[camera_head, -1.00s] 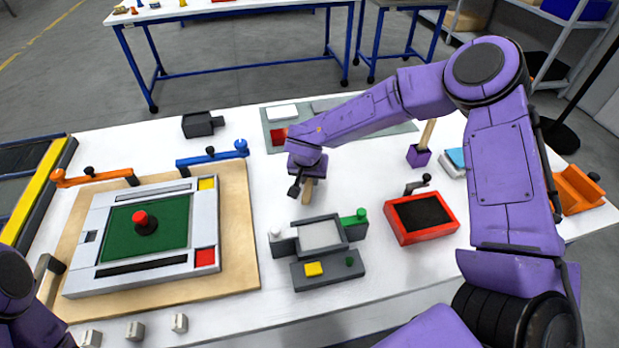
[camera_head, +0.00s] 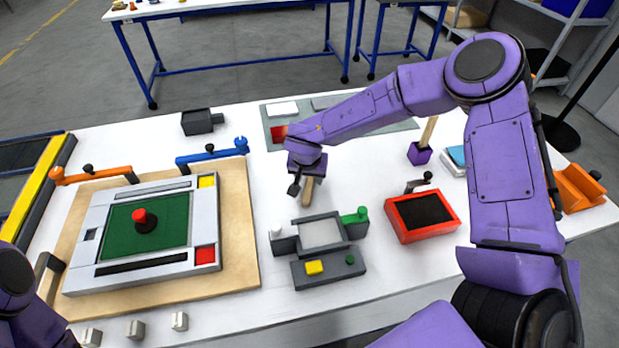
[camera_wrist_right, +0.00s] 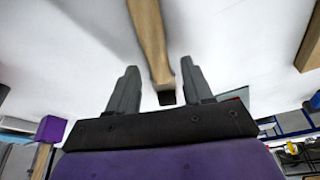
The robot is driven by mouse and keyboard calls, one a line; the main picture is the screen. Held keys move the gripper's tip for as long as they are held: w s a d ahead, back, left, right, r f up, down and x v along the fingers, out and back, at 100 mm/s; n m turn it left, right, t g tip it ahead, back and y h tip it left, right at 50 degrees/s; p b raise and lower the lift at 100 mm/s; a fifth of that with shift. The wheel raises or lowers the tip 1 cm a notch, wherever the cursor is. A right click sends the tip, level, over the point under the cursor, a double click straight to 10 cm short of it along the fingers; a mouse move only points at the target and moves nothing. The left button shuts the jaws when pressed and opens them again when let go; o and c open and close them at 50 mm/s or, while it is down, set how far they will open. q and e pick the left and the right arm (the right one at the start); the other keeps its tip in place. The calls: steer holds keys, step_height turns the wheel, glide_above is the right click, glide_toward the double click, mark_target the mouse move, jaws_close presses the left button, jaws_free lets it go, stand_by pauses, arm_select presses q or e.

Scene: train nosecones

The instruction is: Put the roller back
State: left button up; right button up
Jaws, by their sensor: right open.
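A wooden handle (camera_head: 308,190) lies under my right gripper (camera_head: 301,182), just behind the grey tray fixture. It may belong to the roller, but its far end is hidden in the head view. In the right wrist view the wooden handle (camera_wrist_right: 152,45) runs down from the top edge to between the two fingers of my right gripper (camera_wrist_right: 160,85). It ends there in a dark tip. The fingers are apart, with a gap on each side of the handle. Only part of my left arm shows at the lower left of the head view; its gripper is out of sight.
A grey fixture (camera_head: 296,243) with a yellow block stands in front of the handle. A red tray (camera_head: 444,231) with a black pad is to its right. A purple block (camera_head: 419,154) holds a wooden stick. A framed green panel (camera_head: 170,237) sits on a wooden board at left.

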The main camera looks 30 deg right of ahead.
steer(key=v, duration=1.1)
